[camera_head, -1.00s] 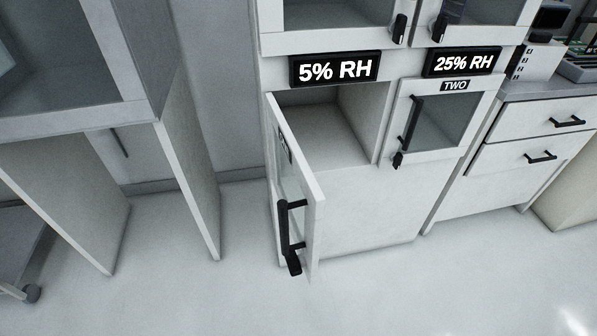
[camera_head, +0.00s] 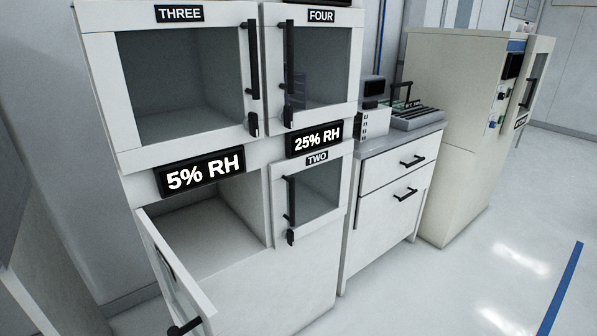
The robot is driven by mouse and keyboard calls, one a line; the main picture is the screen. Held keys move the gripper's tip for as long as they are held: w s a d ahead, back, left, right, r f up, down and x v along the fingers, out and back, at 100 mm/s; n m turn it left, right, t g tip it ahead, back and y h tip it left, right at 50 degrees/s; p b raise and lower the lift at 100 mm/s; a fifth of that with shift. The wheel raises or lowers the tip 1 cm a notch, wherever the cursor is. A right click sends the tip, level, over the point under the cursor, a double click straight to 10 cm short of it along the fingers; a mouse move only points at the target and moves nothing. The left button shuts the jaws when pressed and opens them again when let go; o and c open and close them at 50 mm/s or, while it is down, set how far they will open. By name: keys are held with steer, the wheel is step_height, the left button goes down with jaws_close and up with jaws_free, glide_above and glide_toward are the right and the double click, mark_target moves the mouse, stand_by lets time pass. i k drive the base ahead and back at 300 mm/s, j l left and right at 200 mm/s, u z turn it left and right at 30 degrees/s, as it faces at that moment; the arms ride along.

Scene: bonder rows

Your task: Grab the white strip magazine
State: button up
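No white strip magazine can be made out. The dry cabinet (camera_head: 262,275) is white, with glazed compartments. Its lower left compartment (camera_head: 207,235), under the "5% RH" display (camera_head: 200,172), has its door (camera_head: 172,270) swung open, and the part of the inside that shows looks empty. The doors marked THREE (camera_head: 185,85), FOUR (camera_head: 318,70) and TWO (camera_head: 312,195) are shut. Something faint and dark shows behind the glass of FOUR; I cannot tell what it is. My gripper is not in view.
A white drawer unit (camera_head: 385,200) stands right of the cabinet, with a small device (camera_head: 374,105) and a dark tray (camera_head: 415,117) on top. A beige machine (camera_head: 455,120) stands beyond it. The floor (camera_head: 470,270) at the right is clear, with a blue line (camera_head: 562,290).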

mark_target(372, 121)
steer(key=i+l, duration=0.2)
steer(key=i, duration=0.2)
steer(key=i+l, duration=0.2)
steer(key=i, duration=0.2)
steer(key=i+l+z, duration=0.1)
steer(key=i+l, duration=0.15)
steer(key=i, duration=0.15)
